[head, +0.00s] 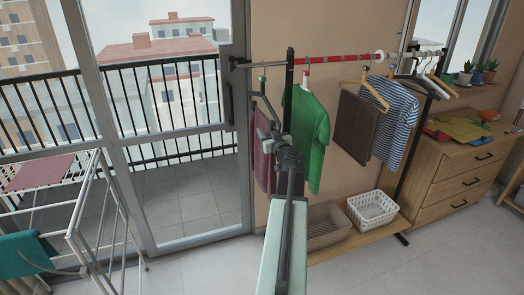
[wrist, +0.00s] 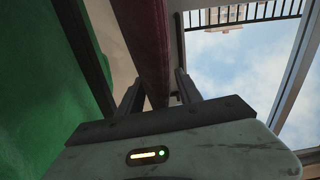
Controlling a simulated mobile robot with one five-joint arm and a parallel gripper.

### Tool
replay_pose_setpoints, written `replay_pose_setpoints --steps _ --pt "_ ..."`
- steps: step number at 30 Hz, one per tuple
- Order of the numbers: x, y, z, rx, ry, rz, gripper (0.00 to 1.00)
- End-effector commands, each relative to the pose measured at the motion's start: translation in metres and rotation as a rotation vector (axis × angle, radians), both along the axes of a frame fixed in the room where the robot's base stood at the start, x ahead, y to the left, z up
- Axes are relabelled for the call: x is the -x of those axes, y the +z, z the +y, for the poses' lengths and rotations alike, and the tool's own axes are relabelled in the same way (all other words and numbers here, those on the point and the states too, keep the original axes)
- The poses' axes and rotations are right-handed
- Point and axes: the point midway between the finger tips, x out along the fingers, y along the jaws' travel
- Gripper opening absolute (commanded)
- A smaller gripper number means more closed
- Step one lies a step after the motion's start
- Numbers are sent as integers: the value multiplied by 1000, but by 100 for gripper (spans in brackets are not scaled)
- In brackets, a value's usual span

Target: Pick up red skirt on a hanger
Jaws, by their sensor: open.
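The red skirt, dark red in colour (head: 263,163), hangs at the left end of the clothes rack, left of a green shirt (head: 307,130). My arm partly covers it, and its hanger is hard to make out. My gripper (head: 266,122) is raised at the skirt's upper part. In the wrist view the skirt (wrist: 148,38) is a dark red strip running down between the two open fingers of my gripper (wrist: 160,88). I cannot tell whether either finger touches it.
The rack's dark post (wrist: 82,45) and the green shirt (wrist: 40,90) are close on the left in the wrist view. A brown garment (head: 353,125) and striped shirt (head: 395,125) hang farther right. A drying rack (head: 110,225) stands left; a white basket (head: 372,210) sits below.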

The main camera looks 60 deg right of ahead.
Motion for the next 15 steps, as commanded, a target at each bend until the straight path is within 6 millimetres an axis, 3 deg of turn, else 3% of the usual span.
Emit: replay_pose_setpoints --steps 4,9,15 --pt "0 0 1 0 0 0 42" --pt "0 0 1 0 1 0 0" --pt "0 0 2 0 1 0 0"
